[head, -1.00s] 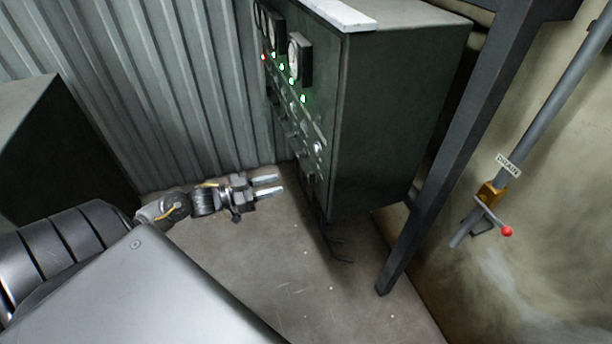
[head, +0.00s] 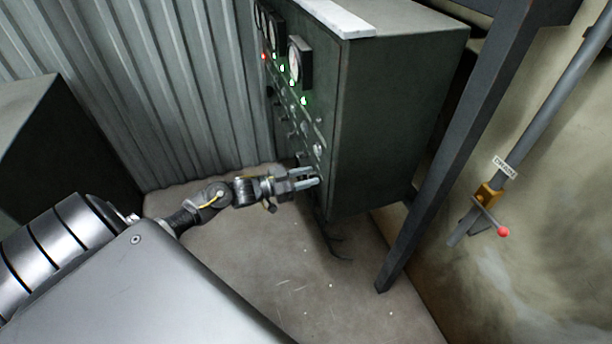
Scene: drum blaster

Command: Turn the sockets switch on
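A dark green control cabinet (head: 395,110) stands in the middle of the head view, its front panel turned to the left and seen at a steep angle. The panel carries round gauges, a row of lit lamps (head: 292,83) and small switches and knobs (head: 305,128) below them. I cannot tell which one is the sockets switch; labels are too small to read. My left gripper (head: 312,178) is at the lower part of the panel, its two fingers apart and pointing at the panel's edge. Whether the fingertips touch anything is unclear. My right gripper is not in view.
A corrugated metal wall (head: 190,90) is behind on the left, with a dark box (head: 50,140) before it. A steel post (head: 455,150) stands right of the cabinet. A drain pipe with a red-knobbed valve (head: 486,200) is at the right wall. Cables hang below the cabinet.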

